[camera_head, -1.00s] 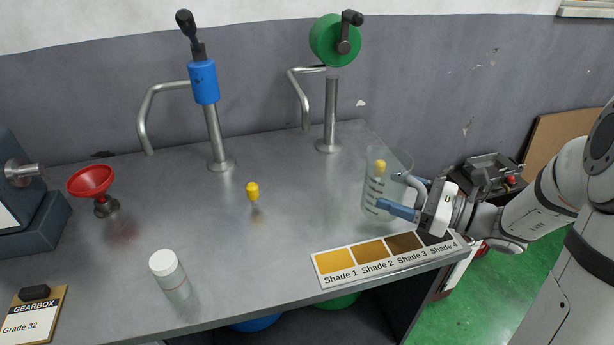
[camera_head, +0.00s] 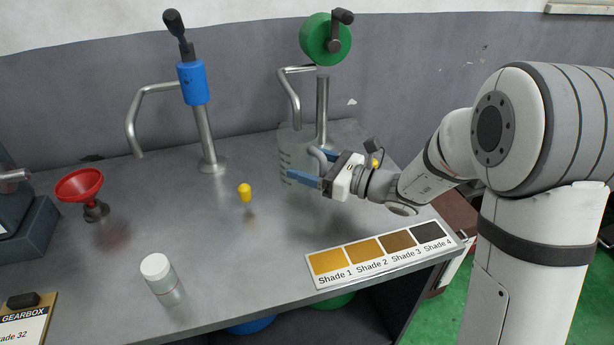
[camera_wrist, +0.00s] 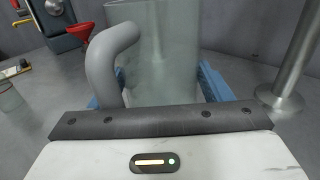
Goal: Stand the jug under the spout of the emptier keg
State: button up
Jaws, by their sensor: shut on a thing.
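My gripper (camera_head: 304,174) has its blue fingers shut on the clear jug (camera_head: 293,160), which has measuring marks and a grey handle. The jug is upright; it also shows in the wrist view (camera_wrist: 165,60), between the fingers. In the head view it overlaps the lower end of the green-topped pump's bent spout (camera_head: 294,95). I cannot tell whether its base touches the bench. The blue pump's spout (camera_head: 134,125) stands to the left, with nothing under it. Below the bench, only parts of a blue round top (camera_head: 252,326) and a green one (camera_head: 335,301) show; their levels are hidden.
The green pump's post (camera_head: 321,110) stands right behind the jug.

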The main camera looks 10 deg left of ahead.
jog(key=shift+f, duration=1.75)
jog(key=shift+b, duration=0.3)
jog(key=shift+f, duration=0.25)
jog(key=o, duration=1)
jog(key=shift+r, duration=0.1)
jog(key=shift+r, duration=0.2)
jog(key=v, duration=1.2)
jog(key=shift+f, duration=0.1)
